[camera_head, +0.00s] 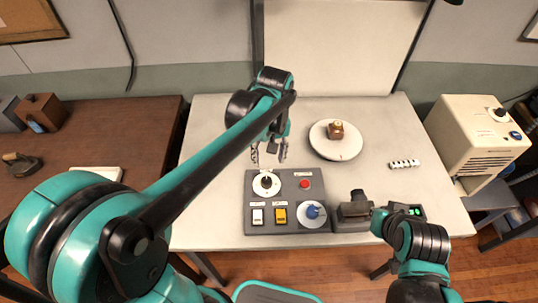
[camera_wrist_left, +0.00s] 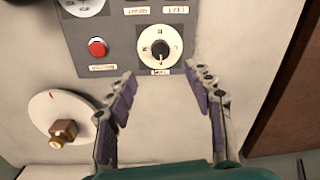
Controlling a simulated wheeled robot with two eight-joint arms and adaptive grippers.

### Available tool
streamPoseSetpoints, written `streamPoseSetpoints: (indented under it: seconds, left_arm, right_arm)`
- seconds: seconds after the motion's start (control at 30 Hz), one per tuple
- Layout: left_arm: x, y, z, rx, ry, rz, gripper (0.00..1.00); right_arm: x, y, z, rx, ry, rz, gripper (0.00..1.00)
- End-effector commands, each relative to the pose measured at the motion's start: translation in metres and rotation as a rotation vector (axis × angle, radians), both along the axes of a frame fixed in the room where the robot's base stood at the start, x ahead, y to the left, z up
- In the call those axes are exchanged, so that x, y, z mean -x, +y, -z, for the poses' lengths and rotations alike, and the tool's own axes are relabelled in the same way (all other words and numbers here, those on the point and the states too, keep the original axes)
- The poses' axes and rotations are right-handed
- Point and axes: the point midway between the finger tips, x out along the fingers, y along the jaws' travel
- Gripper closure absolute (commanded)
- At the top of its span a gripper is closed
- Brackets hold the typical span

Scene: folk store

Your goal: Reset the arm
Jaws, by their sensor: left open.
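My left gripper (camera_head: 268,155) is open and empty over the table, just behind the control panel (camera_head: 290,200). In the left wrist view its two fingers (camera_wrist_left: 165,95) stand wide apart. The round white dial with a black knob (camera_wrist_left: 159,46) lies beyond the fingertips and is not between them. The same dial shows in the head view (camera_head: 267,184), just in front of the gripper. My left arm reaches across from the lower left. My right arm comes in from the lower right, beside the panel; no fingers of its gripper show.
The panel carries a red button (camera_head: 305,184), white and yellow switches and a blue knob (camera_head: 312,212). A white disc (camera_head: 334,151) with a brown block (camera_head: 336,130) lies behind right. A dark device (camera_head: 353,211) adjoins the panel. A beige box (camera_head: 478,140) stands right.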

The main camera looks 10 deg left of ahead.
Motion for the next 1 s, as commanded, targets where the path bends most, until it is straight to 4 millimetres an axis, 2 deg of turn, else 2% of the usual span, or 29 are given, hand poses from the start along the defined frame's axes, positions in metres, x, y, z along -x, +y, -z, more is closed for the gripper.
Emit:
streamPoseSetpoints:
  seconds: [0.67,0.77,1.0]
  left_arm:
    - [0.003,0.002,-0.006,0.003,-0.012,0.009,0.48]
    - [0.014,0.008,-0.01,0.013,-0.06,0.046,0.48]
    - [0.06,0.033,-0.016,0.014,-0.307,0.238,0.48]
  right_arm:
    - [0.0,0.0,0.0,0.0,0.0,0.0,1.0]
    - [0.0,0.0,0.0,0.0,0.0,0.0,1.0]
    - [0.0,0.0,0.0,0.0,0.0,0.0,1.0]
